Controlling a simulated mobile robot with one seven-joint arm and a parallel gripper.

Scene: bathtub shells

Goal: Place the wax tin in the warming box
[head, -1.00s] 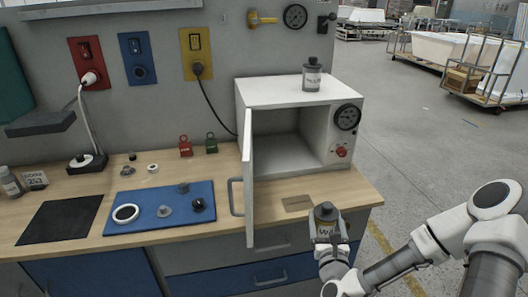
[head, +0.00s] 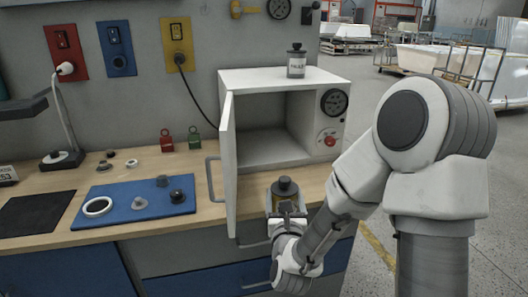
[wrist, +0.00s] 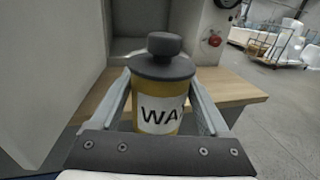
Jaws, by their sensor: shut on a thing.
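The wax tin (wrist: 160,100) is yellow with a dark lid and a white label whose visible letters read "WA". My gripper (head: 286,203) is shut on it and holds it upright, low in front of the warming box (head: 290,78). The tin also shows in the head view (head: 285,188). The warming box is white, with its door (head: 228,165) swung open toward me on the left. Its inside looks empty. In the wrist view the opening lies straight ahead behind the tin, which hides part of it.
A grey labelled tin (head: 296,63) stands on top of the box. A blue mat (head: 120,207) with a white ring and small dark parts lies left of the door. Red and green padlocks (head: 167,140) stand at the back. The door edge is close on the gripper's left.

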